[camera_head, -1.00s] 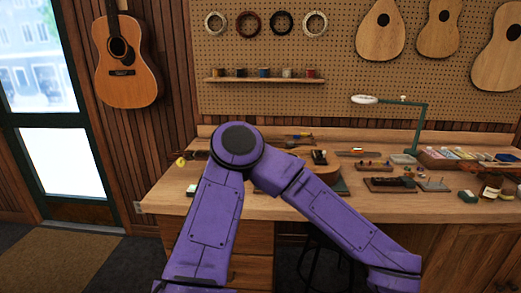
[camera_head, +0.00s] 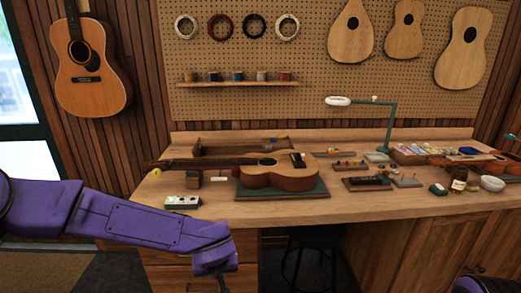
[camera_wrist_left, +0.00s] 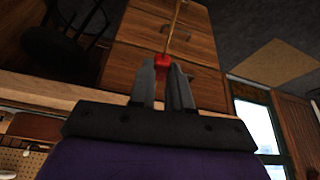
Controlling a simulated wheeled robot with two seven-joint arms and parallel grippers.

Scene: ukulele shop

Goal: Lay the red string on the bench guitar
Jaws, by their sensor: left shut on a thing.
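The bench guitar (camera_head: 270,178) lies face up on a dark green mat (camera_head: 295,192) on the workbench, its neck pointing left. My left gripper (camera_wrist_left: 166,82) is shut on the red string (camera_wrist_left: 162,60), of which a small red part shows at the fingertips. A thin tan strand (camera_wrist_left: 174,25) runs on from it toward the top of the wrist view. In the head view my left arm reaches low in front of the bench, left of and below the guitar. The fingertips and string are not clear there. My right gripper is not in view.
The workbench front edge (camera_head: 345,217) lies between my left arm and the guitar. A green lamp (camera_head: 390,125) stands behind. A small white-topped box (camera_head: 182,202) is left of the mat; parts, jars and a bowl (camera_head: 492,183) crowd the right. A dark stool (camera_head: 310,245) is underneath.

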